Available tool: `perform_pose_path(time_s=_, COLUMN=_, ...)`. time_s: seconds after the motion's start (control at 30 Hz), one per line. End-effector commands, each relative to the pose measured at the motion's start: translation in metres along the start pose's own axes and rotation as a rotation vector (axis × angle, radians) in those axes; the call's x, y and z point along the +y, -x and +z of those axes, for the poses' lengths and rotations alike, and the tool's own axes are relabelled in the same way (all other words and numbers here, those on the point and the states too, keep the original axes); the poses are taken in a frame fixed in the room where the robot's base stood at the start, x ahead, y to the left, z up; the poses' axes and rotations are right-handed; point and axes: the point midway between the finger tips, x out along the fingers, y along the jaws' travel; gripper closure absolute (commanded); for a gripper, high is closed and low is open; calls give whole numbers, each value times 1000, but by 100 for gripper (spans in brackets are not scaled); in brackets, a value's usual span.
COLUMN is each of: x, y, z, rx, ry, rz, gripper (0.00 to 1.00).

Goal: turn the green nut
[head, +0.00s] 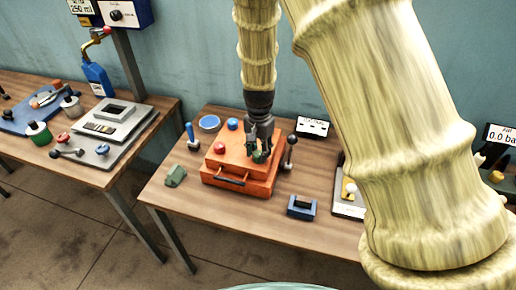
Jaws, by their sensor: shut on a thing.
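The green nut (258,157) is on top of the orange box (228,163), near its right side. It is small in the head view and partly hidden by the fingers. My gripper (258,152) points straight down from above and is shut on the green nut. The dark fingers stand on either side of it. I cannot tell the nut's turn angle.
On the box top are a red knob (219,148) and a blue knob (232,124). A black-knobbed lever (290,150) stands close at the right. A blue-handled tool (191,134), green block (175,176) and blue block (301,207) are around it.

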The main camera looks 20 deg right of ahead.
Motion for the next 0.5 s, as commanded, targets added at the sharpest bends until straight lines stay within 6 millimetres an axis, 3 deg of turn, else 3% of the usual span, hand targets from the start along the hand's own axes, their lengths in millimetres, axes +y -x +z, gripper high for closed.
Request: perform_pose_path(time_s=0.5, x=-1, y=1, z=-2, rx=4, ry=-54, rz=-4, gripper=87)
